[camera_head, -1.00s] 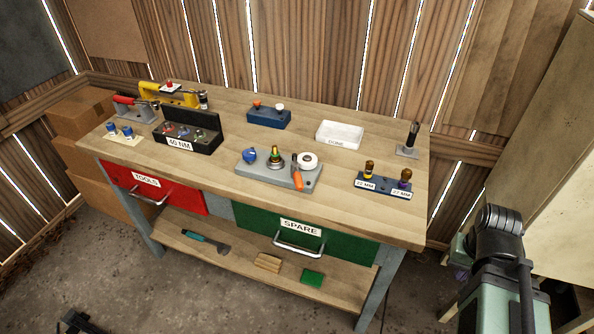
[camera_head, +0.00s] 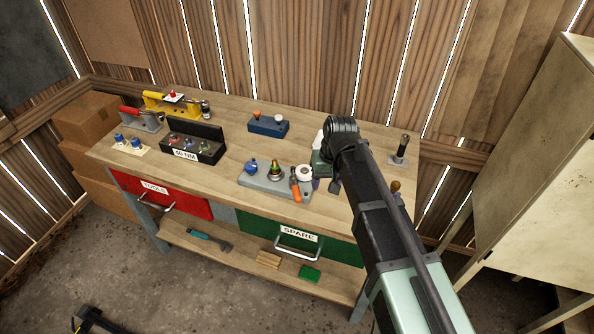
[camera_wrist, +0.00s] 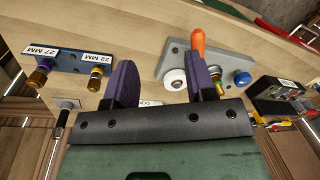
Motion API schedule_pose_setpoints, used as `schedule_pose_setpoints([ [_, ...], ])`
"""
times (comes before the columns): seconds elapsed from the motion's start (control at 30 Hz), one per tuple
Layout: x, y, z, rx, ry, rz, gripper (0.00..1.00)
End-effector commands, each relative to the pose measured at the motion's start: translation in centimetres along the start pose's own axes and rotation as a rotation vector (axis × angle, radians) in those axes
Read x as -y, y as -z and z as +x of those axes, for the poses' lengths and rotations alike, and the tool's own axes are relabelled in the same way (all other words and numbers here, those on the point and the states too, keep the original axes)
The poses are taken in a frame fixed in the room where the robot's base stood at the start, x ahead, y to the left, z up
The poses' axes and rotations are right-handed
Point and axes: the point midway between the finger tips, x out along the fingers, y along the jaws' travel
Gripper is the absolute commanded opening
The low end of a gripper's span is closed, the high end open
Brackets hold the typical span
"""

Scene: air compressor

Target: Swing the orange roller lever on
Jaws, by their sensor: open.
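The orange lever (camera_head: 295,190) is on a grey plate (camera_head: 262,183) near the bench's front edge, beside a white roller (camera_head: 304,173). In the wrist view the orange lever (camera_wrist: 198,44) points up, and the white roller (camera_wrist: 172,79) is left of its base. My gripper (camera_wrist: 165,85) is open and empty. Its right purple finger overlaps the lever's lower part in that view; I cannot tell whether they touch. In the head view my arm covers the bench just right of the plate.
A blue knob (camera_head: 251,166) and a stacked brass-and-green fitting (camera_head: 274,171) share the plate. The socket block (camera_wrist: 68,62) is left in the wrist view. The black 40 NM box (camera_head: 190,148) is left of the plate. An upright black handle (camera_head: 402,148) stands at the bench's right.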

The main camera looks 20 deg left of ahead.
Motion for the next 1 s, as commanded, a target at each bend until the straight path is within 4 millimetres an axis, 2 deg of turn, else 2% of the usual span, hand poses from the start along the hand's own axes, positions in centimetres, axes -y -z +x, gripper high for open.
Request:
schedule_pose_setpoints([
  [0.03, 3.2, 3.6, -1.2, 0.006, 0.020, -0.038, 0.51],
  [0.07, 4.4, 4.8, -1.1, 0.008, 0.034, -0.050, 0.51],
  [0.13, 4.9, 6.6, -0.4, 0.008, 0.059, -0.045, 0.51],
  [0.37, 5.0, 6.4, 0.4, 0.008, 0.075, -0.037, 0.51],
  [0.47, 4.9, 6.3, 1.9, 0.007, 0.074, -0.036, 0.51],
  [0.8, 5.4, 6.2, 9.7, 0.007, 0.074, -0.037, 0.51],
  [0.9, 5.5, 6.2, 10.7, 0.007, 0.073, -0.036, 0.51],
  [1.0, 5.6, 6.2, 10.7, 0.007, 0.073, -0.036, 0.51],
])
